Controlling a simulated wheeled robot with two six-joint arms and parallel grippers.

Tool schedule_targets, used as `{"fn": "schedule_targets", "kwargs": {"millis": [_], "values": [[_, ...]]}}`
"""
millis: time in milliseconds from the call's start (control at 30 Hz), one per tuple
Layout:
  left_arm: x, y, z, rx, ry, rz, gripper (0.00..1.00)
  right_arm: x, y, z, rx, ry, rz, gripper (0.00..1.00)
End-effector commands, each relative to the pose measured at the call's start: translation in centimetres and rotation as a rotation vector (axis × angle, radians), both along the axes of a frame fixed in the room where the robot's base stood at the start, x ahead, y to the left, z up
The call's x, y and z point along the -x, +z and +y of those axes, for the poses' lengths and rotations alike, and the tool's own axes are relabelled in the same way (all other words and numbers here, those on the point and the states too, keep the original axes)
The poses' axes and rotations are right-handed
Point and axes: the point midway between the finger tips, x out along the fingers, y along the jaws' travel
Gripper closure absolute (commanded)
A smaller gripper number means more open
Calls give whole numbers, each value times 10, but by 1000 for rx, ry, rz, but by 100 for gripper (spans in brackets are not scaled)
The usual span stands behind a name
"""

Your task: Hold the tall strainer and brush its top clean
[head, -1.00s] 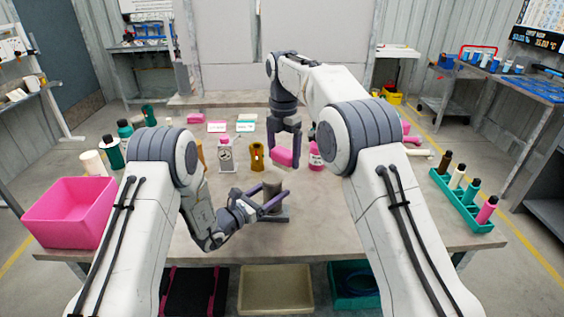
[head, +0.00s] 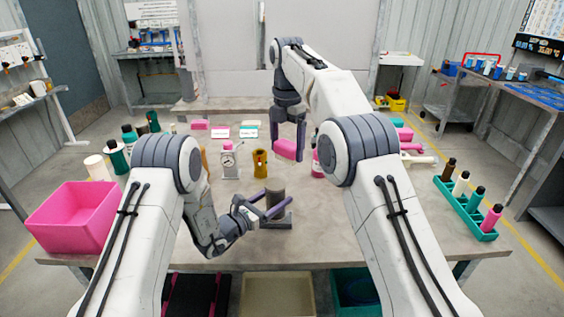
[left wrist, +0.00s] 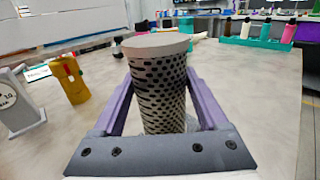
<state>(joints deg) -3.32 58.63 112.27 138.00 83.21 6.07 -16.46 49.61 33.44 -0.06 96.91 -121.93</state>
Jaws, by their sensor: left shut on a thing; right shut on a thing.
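The tall strainer, a grey perforated cylinder with a flat pale top, stands upright on the table in the head view (head: 275,192). It also fills the middle of the left wrist view (left wrist: 160,90). My left gripper (head: 275,207) is shut on the strainer, one purple finger on each side of it. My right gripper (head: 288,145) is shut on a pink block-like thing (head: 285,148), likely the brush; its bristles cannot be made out. The pink thing is in the air, above and beyond the strainer, apart from it.
A pink bin (head: 72,218) stands at the left table edge. A teal rack (head: 467,208) with several bottles stands at the right. A gauge (head: 229,158) and a yellow-brown fitting (head: 260,163) stand behind the strainer. Bare table lies in front of the gauge.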

Motion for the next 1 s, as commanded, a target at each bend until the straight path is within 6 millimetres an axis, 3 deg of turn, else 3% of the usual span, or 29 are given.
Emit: {"fn": "schedule_targets", "kwargs": {"millis": [33,67,100,433,800,1000], "values": [[0,0,0,0,0,0,12,0,0,0,0,0,0,65],[0,0,0,0,0,0,1,0,0,0,0,0,0,65],[0,0,0,0,0,0,0,0,0,0,0,0,0,65],[6,0,7,-1,1,2,0,0,0,0,-1,0,-1,65],[58,0,61,0,6,3,0,0,0,0,0,0,0,65],[79,0,80,0,2,1,0,0,0,0,0,0,0,65]]}}
